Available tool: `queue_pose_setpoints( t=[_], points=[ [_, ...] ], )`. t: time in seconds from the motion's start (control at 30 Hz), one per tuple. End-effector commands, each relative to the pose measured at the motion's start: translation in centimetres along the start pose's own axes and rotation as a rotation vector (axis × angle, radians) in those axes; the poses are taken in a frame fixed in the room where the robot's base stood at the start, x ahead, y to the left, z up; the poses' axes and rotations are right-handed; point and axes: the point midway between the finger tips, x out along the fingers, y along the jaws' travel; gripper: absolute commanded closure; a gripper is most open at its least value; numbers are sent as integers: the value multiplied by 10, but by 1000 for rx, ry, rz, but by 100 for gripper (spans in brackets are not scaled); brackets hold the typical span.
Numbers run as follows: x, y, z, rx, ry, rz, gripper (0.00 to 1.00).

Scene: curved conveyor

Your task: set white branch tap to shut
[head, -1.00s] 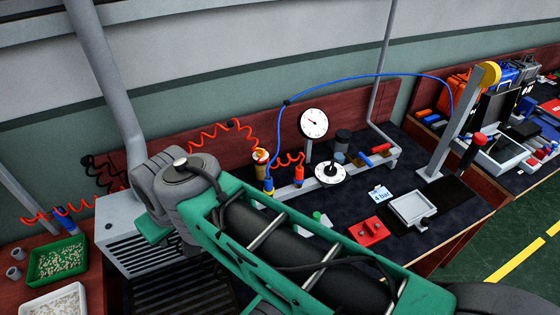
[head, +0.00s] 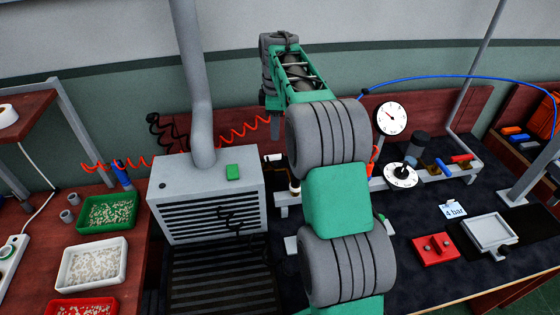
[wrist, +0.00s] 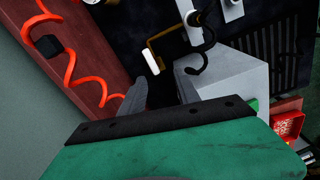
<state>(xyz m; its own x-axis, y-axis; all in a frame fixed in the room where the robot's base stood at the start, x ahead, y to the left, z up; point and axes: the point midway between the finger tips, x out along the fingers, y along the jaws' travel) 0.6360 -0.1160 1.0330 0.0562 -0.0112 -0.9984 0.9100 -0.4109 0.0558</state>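The white branch tap shows in the head view as a short white handle (head: 273,157), left of my arm and beside the grey cabinet. In the wrist view its white handle end (wrist: 151,62) sits on a bent brass-coloured piece, just beyond the fingertips. My gripper (wrist: 160,88) is open and empty, its two grey fingers apart below the handle in the picture. The handle is not between the fingers, and I cannot tell the exact depth between them. In the head view my arm hides part of the pipework, and the fingers are not clear.
The grey vented cabinet (head: 208,198) stands close by the tap. A coiled orange hose (wrist: 75,70) runs along the wooden backboard (wrist: 90,50). A pressure gauge (head: 391,118), a blue-handled tap (head: 442,166) and a red-handled tap (head: 461,158) are to the right.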

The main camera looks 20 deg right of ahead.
Motion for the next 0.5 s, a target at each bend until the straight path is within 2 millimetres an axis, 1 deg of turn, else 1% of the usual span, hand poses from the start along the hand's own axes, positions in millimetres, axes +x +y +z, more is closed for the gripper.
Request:
queue_pose_setpoints(
  t=[0.03, 0.1, 0.2, 0.37, 0.5],
  points=[
    [28, 14, 5, -65, -5, -22, 62],
    [47, 27, 10, -144, -7, -42, 62],
    [60, 35, 13, -209, -7, -57, 62],
    [78, 35, 14, -227, -7, -63, 62],
    [106, 32, 14, -226, -7, -64, 62]
  ],
)
